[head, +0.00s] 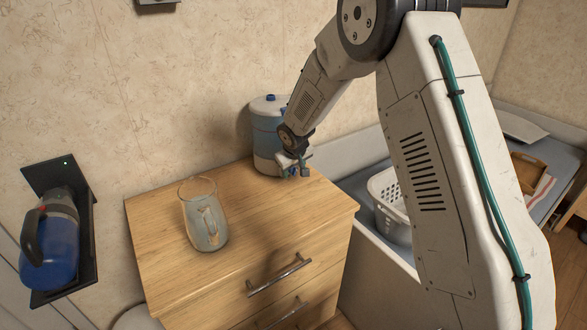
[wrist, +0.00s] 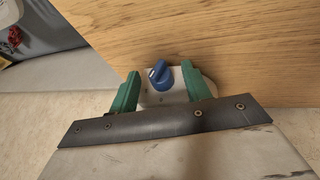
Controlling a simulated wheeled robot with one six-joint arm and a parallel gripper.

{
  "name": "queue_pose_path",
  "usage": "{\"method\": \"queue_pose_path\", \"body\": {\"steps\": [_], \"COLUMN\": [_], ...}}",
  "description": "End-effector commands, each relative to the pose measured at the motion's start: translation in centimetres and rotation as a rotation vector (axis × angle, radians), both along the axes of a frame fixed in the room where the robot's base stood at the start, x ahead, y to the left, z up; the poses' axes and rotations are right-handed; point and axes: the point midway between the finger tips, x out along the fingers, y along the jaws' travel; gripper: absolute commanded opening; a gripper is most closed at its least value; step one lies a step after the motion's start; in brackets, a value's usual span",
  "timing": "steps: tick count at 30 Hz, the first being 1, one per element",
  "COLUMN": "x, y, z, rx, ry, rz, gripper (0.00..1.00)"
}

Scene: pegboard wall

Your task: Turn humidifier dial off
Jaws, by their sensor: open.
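The humidifier (head: 267,125) is a blue and white rounded tank standing on the back right of a wooden dresser, against the wall. Its right side is partly hidden by my arm. My gripper (head: 296,168) is in front of it, low near the dresser top. In the wrist view, the blue dial (wrist: 160,75) sits on the humidifier's pale base (wrist: 166,97). The dial's white mark points toward the upper left. My open gripper (wrist: 161,88) has green fingers on either side of the dial, with gaps showing on both sides. Contact is not visible.
A glass pitcher (head: 205,215) stands on the dresser (head: 160,235), left of my gripper. A white laundry basket (head: 388,205) is right of the dresser. A blue container (head: 52,245) sits in a black wall holder on the left. The dresser's front left top is clear.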

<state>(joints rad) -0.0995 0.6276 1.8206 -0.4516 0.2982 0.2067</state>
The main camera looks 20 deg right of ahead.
Motion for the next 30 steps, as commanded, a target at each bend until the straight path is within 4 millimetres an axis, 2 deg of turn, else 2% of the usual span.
{"method": "queue_pose_path", "body": {"steps": [3,5,8,9,17,30], "x": [-0.01,-0.01,0.0,-0.01,-0.14,-0.49], "y": [0.0,0.0,0.0,0.0,0.1,0.42], "z": [0.04,0.04,0.05,0.06,-0.03,-0.39], "rx": [0.0,0.0,0.0,0.0,-0.025,-0.205], "ry": [0.0,0.0,0.0,0.0,-0.002,-0.051], "rz": [0.0,0.0,0.0,0.0,0.001,0.003], "gripper": [0.48,0.34,0.06,0.03,0.04,0.04]}}
